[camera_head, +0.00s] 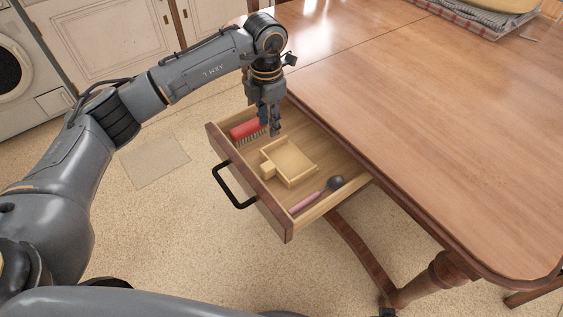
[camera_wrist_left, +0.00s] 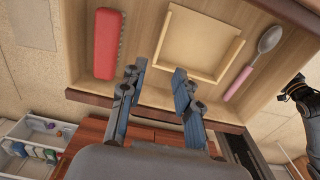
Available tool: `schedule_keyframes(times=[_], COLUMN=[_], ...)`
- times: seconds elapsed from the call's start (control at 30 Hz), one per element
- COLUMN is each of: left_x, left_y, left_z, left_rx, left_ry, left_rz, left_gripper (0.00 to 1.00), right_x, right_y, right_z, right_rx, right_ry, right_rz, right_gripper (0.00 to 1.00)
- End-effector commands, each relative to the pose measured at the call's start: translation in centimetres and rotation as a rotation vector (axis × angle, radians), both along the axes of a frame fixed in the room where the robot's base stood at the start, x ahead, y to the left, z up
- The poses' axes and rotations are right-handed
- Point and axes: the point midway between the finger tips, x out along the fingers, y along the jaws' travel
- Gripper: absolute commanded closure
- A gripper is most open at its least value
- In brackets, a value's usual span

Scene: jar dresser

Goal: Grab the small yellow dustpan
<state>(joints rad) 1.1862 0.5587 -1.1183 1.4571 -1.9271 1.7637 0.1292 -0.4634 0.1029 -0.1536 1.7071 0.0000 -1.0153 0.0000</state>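The small yellow dustpan (camera_head: 290,162) lies flat in the open drawer, between a red brush and a spoon. Its short block-like handle points toward the drawer front in the head view. My left gripper (camera_head: 270,128) points down over the drawer, above and to the far side of the dustpan, near the brush. In the left wrist view its fingers (camera_wrist_left: 160,72) are apart with nothing between them.
The wooden drawer (camera_head: 252,196) has a black handle (camera_head: 231,189). A red brush (camera_head: 245,130) and a pink-handled spoon (camera_head: 308,202) lie on either side of the dustpan. The wooden table top (camera_head: 430,120) overhangs the drawer's back.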

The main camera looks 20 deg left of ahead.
Motion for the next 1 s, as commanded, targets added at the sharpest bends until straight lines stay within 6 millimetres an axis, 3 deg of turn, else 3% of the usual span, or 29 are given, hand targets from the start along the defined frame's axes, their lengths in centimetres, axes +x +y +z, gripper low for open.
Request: schedule_keyframes(times=[0.1, 0.37, 0.7, 0.93, 0.97, 1.0], left_x=[0.0, 0.0, 0.2, 0.3, 0.3, 0.3], left_y=[-0.1, -0.1, 0.1, 0.1, 0.1, 0.1], left_z=[-2.1, -3.7, -8.2, -8.4, -8.4, -8.4], left_rx=[-0.001, -0.001, -0.003, -0.003, -0.003, -0.003], left_ry=[0.002, 0.000, 0.001, -0.002, -0.002, -0.002], left_rz=[-0.001, -0.002, -0.001, -0.002, -0.002, -0.002], left_gripper=[0.68, 0.68, 0.68, 0.68, 0.70, 0.78], right_x=[0.3, 0.4, 1.0, 0.8, 0.7, 0.7], right_y=[0.0, 0.0, 0.2, 0.2, 0.2, 0.2], right_z=[0.6, 1.1, 2.6, 3.1, 3.0, 3.0], right_rx=[0.000, 0.001, 0.002, 0.004, 0.004, 0.002], right_ry=[-0.006, -0.007, -0.015, -0.017, -0.015, -0.013], right_rz=[-0.001, -0.001, -0.002, -0.004, -0.004, -0.004], right_gripper=[0.60, 0.60, 0.60, 0.60, 0.60, 0.60])
